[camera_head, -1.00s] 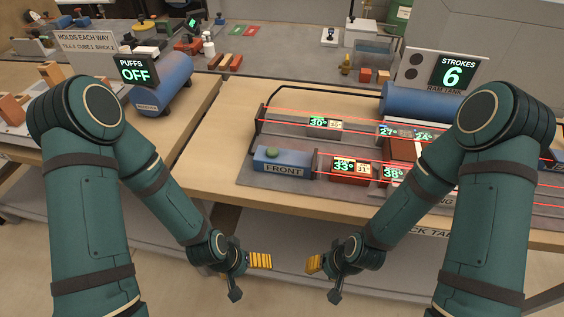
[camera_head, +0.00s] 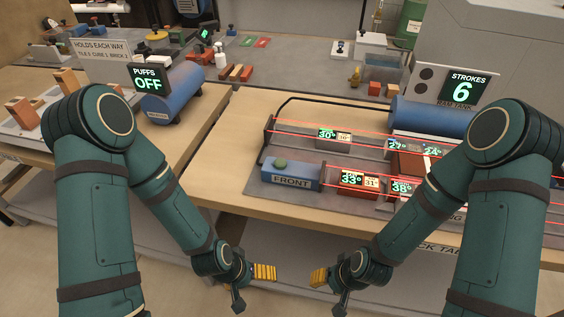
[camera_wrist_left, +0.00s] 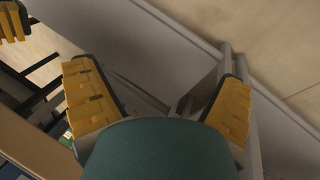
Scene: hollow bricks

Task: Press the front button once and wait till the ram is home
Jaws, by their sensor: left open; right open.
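The STROKES display (camera_head: 467,87) reads 6. I cannot make out the ram; my right arm hides part of the rig.
Red beams run along the rig past small displays (camera_head: 359,180) with numbers. A blue tank (camera_head: 430,116) lies behind the rig. Another blue tank (camera_head: 172,93), with a PUFFS OFF display (camera_head: 149,78), is at left. Bare wooden table (camera_head: 228,165) lies left of the box.

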